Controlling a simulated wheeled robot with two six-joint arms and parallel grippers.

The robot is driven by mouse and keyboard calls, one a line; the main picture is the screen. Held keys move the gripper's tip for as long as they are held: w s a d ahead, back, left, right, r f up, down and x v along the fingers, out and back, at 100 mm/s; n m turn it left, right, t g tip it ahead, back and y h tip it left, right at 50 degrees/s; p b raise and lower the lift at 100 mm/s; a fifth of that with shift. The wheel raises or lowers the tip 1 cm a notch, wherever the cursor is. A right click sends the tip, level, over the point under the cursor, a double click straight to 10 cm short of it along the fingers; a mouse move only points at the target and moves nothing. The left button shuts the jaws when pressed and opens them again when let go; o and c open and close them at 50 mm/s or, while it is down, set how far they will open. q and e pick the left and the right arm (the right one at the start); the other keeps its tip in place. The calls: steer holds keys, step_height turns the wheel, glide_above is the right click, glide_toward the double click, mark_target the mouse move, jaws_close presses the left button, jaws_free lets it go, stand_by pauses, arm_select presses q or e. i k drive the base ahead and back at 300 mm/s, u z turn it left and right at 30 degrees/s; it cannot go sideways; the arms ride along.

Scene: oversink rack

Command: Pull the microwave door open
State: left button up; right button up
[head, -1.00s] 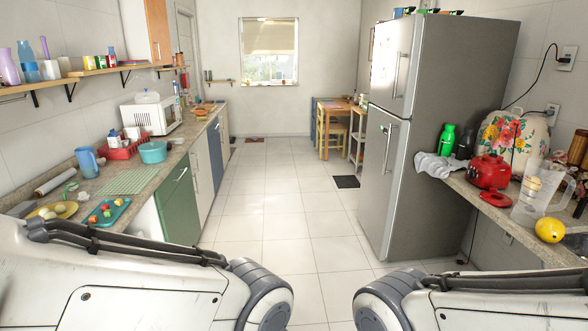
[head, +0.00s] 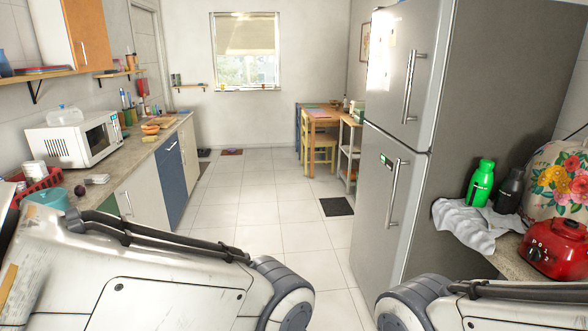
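The white microwave (head: 75,139) stands on the left counter, in the left part of the head view. Its front, with the dark door window (head: 96,139), faces right toward the aisle and is seen at an angle. The door looks shut. A clear lidded dish sits on top of the microwave. My two arms fill the bottom of the view, but neither gripper shows. The microwave is still beyond my arms, with nothing of mine touching it.
The left counter (head: 140,152) carries a red rack (head: 38,187) and a teal bowl (head: 45,198) near me. A grey fridge (head: 400,150) stands on the right. The tiled aisle (head: 240,200) between is clear, with a dark mat (head: 337,207) and a table (head: 325,117) farther back.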

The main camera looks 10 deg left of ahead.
mark_target(94, 137)
steer(key=u, duration=0.05)
steer(key=i, duration=2.05)
steer(key=u, duration=0.75)
steer(key=i, duration=2)
steer(key=u, duration=1.15)
steer(key=i, duration=1.35)
steer(key=u, duration=0.4)
